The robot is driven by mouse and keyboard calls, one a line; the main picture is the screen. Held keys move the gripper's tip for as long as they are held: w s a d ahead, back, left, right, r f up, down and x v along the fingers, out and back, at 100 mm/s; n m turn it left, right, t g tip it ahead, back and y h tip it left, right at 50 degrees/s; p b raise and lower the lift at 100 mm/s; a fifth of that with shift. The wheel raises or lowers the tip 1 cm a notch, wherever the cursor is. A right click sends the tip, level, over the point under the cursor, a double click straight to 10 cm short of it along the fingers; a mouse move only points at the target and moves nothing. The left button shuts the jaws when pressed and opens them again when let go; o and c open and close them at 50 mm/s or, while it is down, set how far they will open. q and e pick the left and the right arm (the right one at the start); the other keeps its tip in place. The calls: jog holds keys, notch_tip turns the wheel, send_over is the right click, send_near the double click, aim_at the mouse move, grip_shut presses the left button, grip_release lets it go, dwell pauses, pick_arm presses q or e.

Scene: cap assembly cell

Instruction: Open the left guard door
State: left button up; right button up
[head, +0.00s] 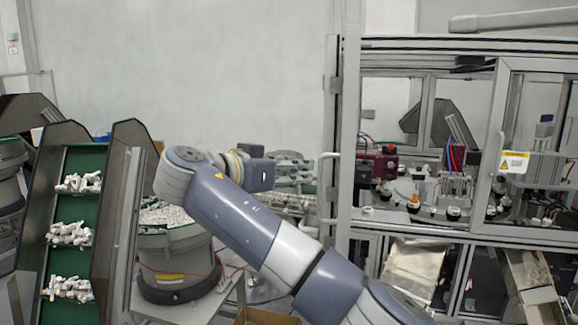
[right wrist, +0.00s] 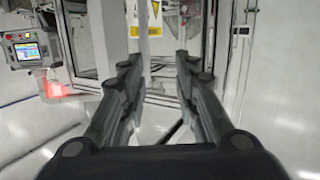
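The cell's left side (head: 345,130) shows as a narrow upright metal frame, nearly edge-on in the head view. A pale bar handle (head: 320,190) sticks out to its left. I cannot tell for sure whether the left guard door is open or closed. My right gripper (head: 258,173) is left of the handle and apart from it in the picture; its fingers do not show clearly there. In the right wrist view my right gripper (right wrist: 155,60) has its fingers spread with nothing held between them. A yellow warning label (right wrist: 147,30) shows beyond the fingertips. My left gripper is out of view.
A green conveyor (head: 75,205) with white parts and a round feeder (head: 175,265) stand at the left. A control panel (right wrist: 27,48) shows in the wrist view.

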jog(key=shift+s+a, duration=0.2)
jog(key=shift+a, duration=0.25)
